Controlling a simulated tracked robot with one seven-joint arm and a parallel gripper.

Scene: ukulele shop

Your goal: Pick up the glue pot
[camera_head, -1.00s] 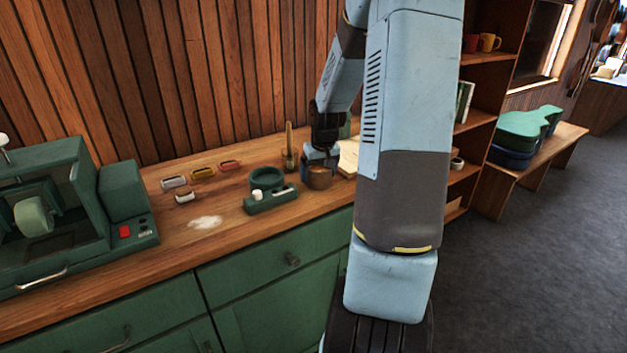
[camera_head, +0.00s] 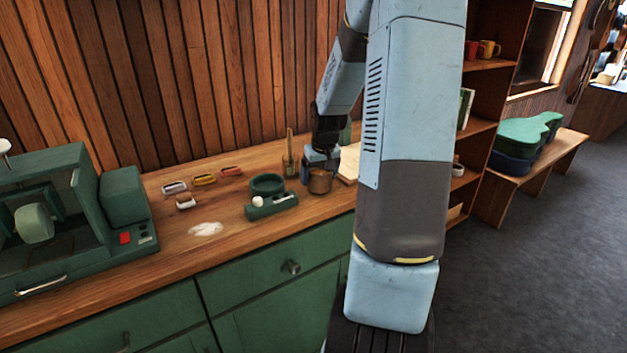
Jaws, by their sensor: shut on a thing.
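The glue pot, a small copper-brown round pot (camera_head: 320,182), is upright at the right part of the wooden counter (camera_head: 165,240). My gripper (camera_head: 318,168) reaches down from above and is shut on the pot at its far side. The fingertips are small in view and partly hidden by the pot. I cannot tell whether the pot's base touches the counter.
A jar with a brush (camera_head: 290,165) stands close left of my gripper. A green ring-shaped holder (camera_head: 267,184) is left of the pot. An open book (camera_head: 349,162) lies to the right. A green machine (camera_head: 75,220) fills the counter's left end.

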